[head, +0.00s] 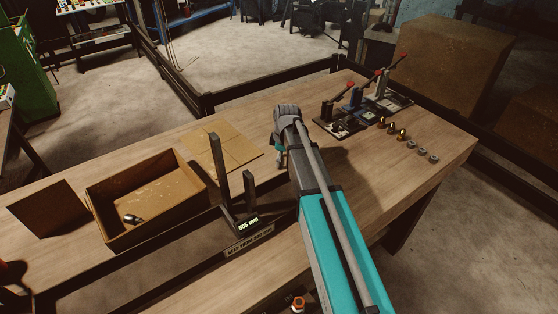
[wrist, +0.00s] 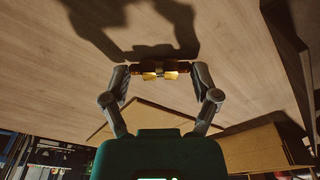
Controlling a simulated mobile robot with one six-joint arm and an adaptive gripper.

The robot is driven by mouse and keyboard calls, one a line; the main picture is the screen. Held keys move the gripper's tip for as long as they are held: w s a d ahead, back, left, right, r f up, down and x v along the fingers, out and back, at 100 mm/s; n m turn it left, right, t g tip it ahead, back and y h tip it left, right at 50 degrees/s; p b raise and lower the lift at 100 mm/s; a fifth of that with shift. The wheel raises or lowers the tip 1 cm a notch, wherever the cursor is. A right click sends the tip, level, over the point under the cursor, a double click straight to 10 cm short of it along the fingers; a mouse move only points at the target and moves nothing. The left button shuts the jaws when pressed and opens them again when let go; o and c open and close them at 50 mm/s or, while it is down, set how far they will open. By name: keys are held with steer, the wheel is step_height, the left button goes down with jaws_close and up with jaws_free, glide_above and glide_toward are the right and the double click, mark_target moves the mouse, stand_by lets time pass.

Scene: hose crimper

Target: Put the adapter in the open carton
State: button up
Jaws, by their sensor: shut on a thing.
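The adapter (wrist: 160,72) is a small brass-coloured piece. In the wrist view it sits between the two fingertips of my gripper (wrist: 161,75), which is shut on it above the wooden table. In the head view my gripper (head: 280,160) is over the middle of the bench, mostly hidden by my arm, and the adapter cannot be made out there. The open carton (head: 177,222) stands on the left of the bench, left of my gripper and apart from it. A small metal fitting (head: 131,219) lies inside the carton.
A dark upright gauge (head: 220,170) with a lit display stands between the carton and my arm. A flat cardboard sheet (head: 230,143) lies behind it. Lever presses (head: 345,122), brass fittings (head: 391,129) and grey rings (head: 422,152) are at right. A brown panel (head: 45,210) is left of the carton.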

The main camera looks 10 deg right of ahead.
steer(key=shift+r, duration=0.15)
step_height(320, 180, up, 3)
steer(key=p, duration=0.3)
steer(key=s+r+p, duration=0.9)
steer(key=s+p, duration=0.1)
steer(key=s, duration=0.4)
steer(key=shift+d+r, duration=0.3)
steer(key=shift+r, duration=0.05)
steer(key=shift+f, duration=0.1)
step_height(320, 180, down, 6)
steer(key=b, duration=0.6)
stand_by(0.6)
